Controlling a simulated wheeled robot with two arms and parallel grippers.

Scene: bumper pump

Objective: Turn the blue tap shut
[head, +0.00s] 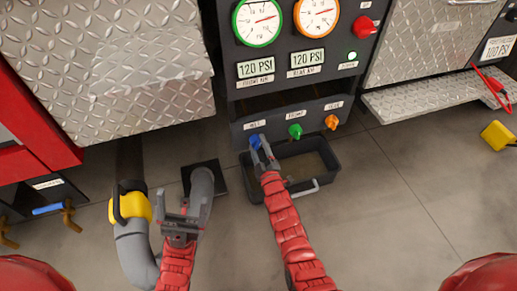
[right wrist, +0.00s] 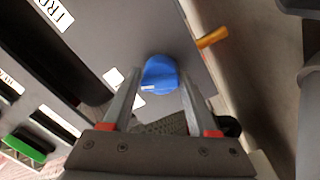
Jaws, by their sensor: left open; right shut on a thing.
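The blue tap (head: 255,141) is at the left end of the lower dark panel, under a small white label. My right gripper (head: 263,149) reaches up to it and is shut on it. In the right wrist view the blue tap (right wrist: 159,75) shows its rounded blue face between the two grey fingers, near their tips. My left gripper (head: 182,218) is open and empty, in front of the grey pipe and well to the left of the tap.
A green tap (head: 295,131) and an orange tap (head: 332,122) sit to the right on the same panel. A dark tray (head: 327,163) stands on the floor below. A grey pipe (head: 203,184) and a yellow-collared hose (head: 133,206) stand at the left.

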